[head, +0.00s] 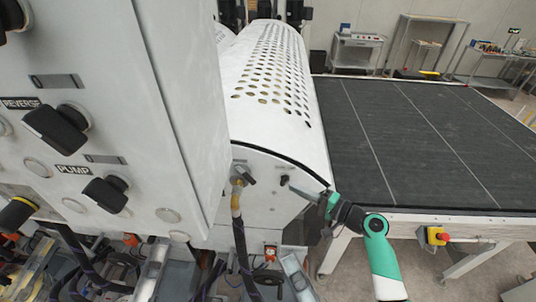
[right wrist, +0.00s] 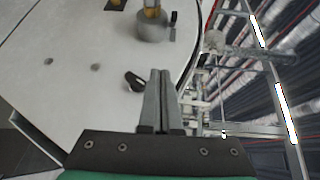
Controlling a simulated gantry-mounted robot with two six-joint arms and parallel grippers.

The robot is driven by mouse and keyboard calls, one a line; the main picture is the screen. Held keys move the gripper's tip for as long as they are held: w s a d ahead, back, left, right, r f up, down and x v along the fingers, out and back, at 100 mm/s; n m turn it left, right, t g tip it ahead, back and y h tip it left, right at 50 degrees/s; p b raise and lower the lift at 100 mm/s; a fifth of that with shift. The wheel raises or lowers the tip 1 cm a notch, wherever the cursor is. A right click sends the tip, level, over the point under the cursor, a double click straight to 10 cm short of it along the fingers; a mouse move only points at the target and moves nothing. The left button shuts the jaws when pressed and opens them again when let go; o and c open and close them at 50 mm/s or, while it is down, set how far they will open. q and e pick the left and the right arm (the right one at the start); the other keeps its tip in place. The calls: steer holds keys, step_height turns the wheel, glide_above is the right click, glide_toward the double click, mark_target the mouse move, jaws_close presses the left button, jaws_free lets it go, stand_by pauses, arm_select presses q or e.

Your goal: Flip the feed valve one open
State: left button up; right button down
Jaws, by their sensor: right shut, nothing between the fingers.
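My right gripper (head: 293,188) reaches in from the right to the white end panel (head: 265,205) of the coater. Its fingers are together and empty, and they also show in the right wrist view (right wrist: 160,75). A small black lever (head: 284,180) on the panel is right by the fingertips; in the right wrist view the lever (right wrist: 133,81) lies just left of them. I cannot tell if they touch. A metal valve with a yellow fitting (head: 239,178) and hose is further left. No label shows which is feed valve one. My left gripper is not in view.
A control panel with a REVERSE knob (head: 57,127) and a PUMP knob (head: 106,193) stands at the left. A perforated white cover (head: 270,75) is above the end panel. A dark conveyor table (head: 420,140) fills the right, with a red emergency button (head: 438,236) at its front.

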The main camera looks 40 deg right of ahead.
mark_target(249, 178)
steer(key=shift+t, duration=0.3)
steer(key=w+b, duration=0.1)
steer(key=b, duration=0.2)
steer(key=w+b, duration=0.1)
steer(key=b, duration=0.2)
steer(key=w+b, duration=0.2)
steer(key=b, duration=0.1)
steer(key=shift+a+r, duration=0.1)
steer(key=shift+a, duration=0.15)
steer(key=w, duration=0.3)
steer(key=w+r, duration=0.1)
steer(key=w, duration=0.1)
steer(key=shift+w+a, duration=0.2)
steer(key=shift+a, duration=0.2)
steer(key=shift+a+p, duration=0.75)
steer(key=shift+a, duration=1.2)
steer(key=shift+a+h+p, duration=0.3)
steer(key=shift+h+p, duration=0.1)
steer(key=shift+p, duration=0.4)
